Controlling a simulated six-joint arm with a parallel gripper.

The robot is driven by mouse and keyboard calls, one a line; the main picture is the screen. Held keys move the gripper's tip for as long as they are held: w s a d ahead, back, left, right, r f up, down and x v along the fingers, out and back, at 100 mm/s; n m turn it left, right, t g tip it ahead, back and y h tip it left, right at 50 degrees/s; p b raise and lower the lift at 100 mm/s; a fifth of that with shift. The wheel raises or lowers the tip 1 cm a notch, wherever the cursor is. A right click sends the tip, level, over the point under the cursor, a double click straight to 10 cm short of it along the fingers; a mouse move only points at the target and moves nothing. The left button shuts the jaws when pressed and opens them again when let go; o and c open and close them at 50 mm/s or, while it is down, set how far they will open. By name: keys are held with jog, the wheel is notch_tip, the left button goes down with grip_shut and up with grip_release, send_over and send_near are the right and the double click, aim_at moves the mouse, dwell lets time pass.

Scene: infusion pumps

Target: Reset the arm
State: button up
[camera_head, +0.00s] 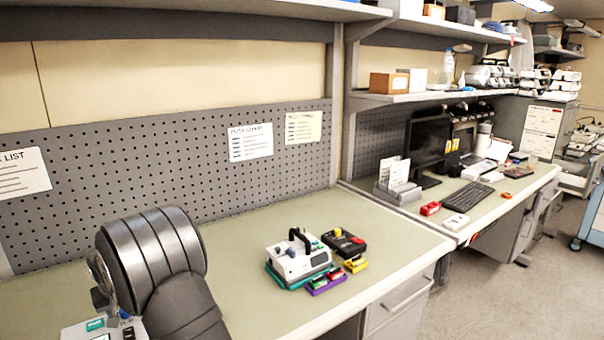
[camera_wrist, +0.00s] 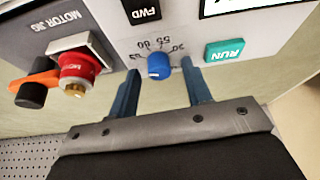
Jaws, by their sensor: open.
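My gripper (camera_wrist: 160,70) is open in the wrist view, with its two blue-grey fingers apart. A blue knob (camera_wrist: 159,66) on a white panel (camera_wrist: 190,22) shows between the fingertips; I cannot tell whether they touch it. A green RUN button (camera_wrist: 227,50) and a black FWD button (camera_wrist: 141,10) are on the same panel. Left of it is a grey MOTOR JIG panel (camera_wrist: 45,42) with a red part (camera_wrist: 77,68) and an orange-and-black part (camera_wrist: 34,88). In the head view my arm bends over the bench at lower left, and my fingers cannot be made out.
A white handled device (camera_head: 298,262), a black device (camera_head: 344,242) and small coloured boxes (camera_head: 327,281) stand mid-bench. The green bench top (camera_head: 240,235) is clear around them. A pegboard (camera_head: 110,185) rises behind, with a shelf (camera_head: 200,12) above. A second desk with a monitor (camera_head: 428,143) is at right.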

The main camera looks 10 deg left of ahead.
jog(key=shift+s+a+m+t+h, duration=0.1)
jog(key=shift+m+t+h, duration=0.35)
jog(key=shift+m, duration=1.25)
jog(key=shift+a+m+t+h, duration=0.2)
jog(key=shift+m+h, duration=0.45)
jog(key=shift+m, duration=1.05)
jog(key=shift+d, duration=0.15)
